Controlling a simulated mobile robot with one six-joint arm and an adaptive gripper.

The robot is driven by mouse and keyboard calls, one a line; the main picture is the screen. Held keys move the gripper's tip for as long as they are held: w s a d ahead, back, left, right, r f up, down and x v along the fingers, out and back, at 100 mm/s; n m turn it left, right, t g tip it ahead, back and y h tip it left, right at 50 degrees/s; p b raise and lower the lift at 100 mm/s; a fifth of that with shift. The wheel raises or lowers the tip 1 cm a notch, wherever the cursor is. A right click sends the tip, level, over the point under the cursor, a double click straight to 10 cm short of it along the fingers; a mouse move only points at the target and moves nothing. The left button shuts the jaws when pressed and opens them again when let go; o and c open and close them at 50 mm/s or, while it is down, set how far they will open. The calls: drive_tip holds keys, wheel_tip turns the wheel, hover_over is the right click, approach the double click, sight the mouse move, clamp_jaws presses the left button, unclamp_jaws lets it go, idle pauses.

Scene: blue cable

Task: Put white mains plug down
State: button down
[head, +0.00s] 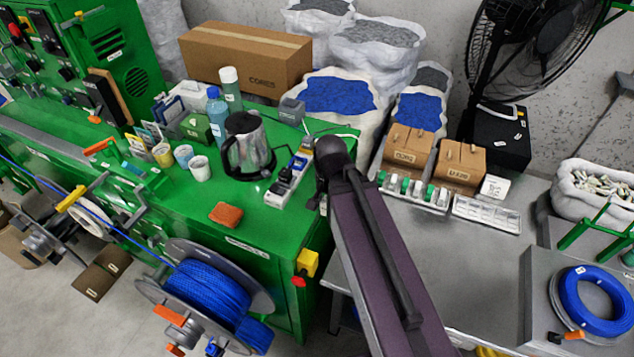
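My dark purple arm reaches from the bottom edge up to the right end of the green bench (260,235). No plug is clearly seen elsewhere.
White cups (200,168), bottles (218,115) and an orange sponge (226,214) stand or lie on the bench. A blue cable reel (207,290) is in front. The grey table (430,260) at the right holds cartons, trays and a cable coil (596,300); its middle is clear.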

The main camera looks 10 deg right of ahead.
drive_tip(key=shift+w, duration=0.15)
drive_tip(key=w, duration=0.4)
drive_tip(key=w+f+b, duration=0.1)
drive_tip(key=w, duration=0.4)
drive_tip(key=w+d, duration=0.1)
drive_tip(key=w, duration=0.4)
drive_tip(key=shift+w+f, duration=0.15)
drive_tip(key=shift+w, duration=0.1)
drive_tip(key=shift+w, duration=0.45)
drive_tip(key=shift+w+f+b, duration=0.25)
drive_tip(key=shift+w+b, duration=0.1)
drive_tip(key=shift+b, duration=0.05)
drive_tip(key=shift+s+f+b, duration=0.15)
drive_tip(key=shift+f+b, duration=1.45)
drive_tip(key=shift+f, duration=0.2)
drive_tip(key=shift+c, duration=1.1)
unclamp_jaws()
